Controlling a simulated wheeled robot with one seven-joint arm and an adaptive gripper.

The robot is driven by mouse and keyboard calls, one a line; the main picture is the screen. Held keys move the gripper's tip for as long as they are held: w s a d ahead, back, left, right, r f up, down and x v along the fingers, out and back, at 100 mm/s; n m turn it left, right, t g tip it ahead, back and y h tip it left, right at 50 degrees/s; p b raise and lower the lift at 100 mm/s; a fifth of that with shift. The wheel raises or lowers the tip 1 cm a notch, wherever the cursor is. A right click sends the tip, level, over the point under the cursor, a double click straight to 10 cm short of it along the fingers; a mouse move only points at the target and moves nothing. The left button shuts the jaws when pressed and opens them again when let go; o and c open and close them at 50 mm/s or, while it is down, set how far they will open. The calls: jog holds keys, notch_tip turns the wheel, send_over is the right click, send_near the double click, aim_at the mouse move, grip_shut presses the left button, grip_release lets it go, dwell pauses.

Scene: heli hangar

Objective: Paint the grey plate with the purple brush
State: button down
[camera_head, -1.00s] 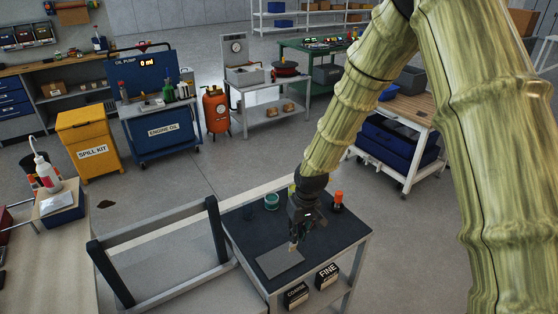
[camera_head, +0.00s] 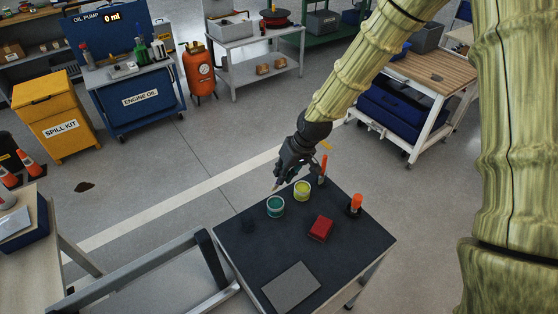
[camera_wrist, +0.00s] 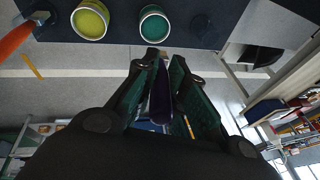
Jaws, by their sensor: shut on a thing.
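The grey plate (camera_head: 291,288) lies flat on the dark tabletop (camera_head: 255,255) near its front edge. My gripper (camera_head: 281,178) is beyond the far edge of the tabletop, behind the teal paint pot (camera_head: 275,206) and yellow paint pot (camera_head: 302,191). In the wrist view, my gripper (camera_wrist: 163,75) is shut on the purple brush (camera_wrist: 160,102), whose purple handle shows between the fingers. A light tip of the brush shows just below the fingers in the head view. The teal pot (camera_wrist: 154,25) and yellow pot (camera_wrist: 90,20) also show in the wrist view.
A red block (camera_head: 321,228) and an orange-topped item (camera_head: 356,205) stand right of the pots. Another orange handle (camera_head: 323,168) rises by my gripper. A grey frame (camera_head: 213,262) borders the table's left side. Open floor lies behind the table.

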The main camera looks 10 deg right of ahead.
jog(key=f+b, duration=0.1)
jog(key=f, duration=0.1)
jog(key=f+b, duration=0.1)
jog(key=b, duration=0.1)
jog(key=f+b, duration=0.1)
jog(key=f, duration=0.1)
jog(key=shift+s+d+f, duration=0.1)
jog(key=shift+s+f, duration=0.15)
jog(key=shift+f, duration=0.1)
jog(key=shift+s+r, duration=0.1)
jog(key=shift+s, duration=0.05)
dwell(0.4)
jog(key=shift+f+b, duration=0.35)
jog(key=shift+f, duration=0.35)
dwell(2.0)
jog(key=shift+r, duration=0.1)
jog(key=shift+r+p, duration=2.5)
jog(key=shift+r, duration=0.95)
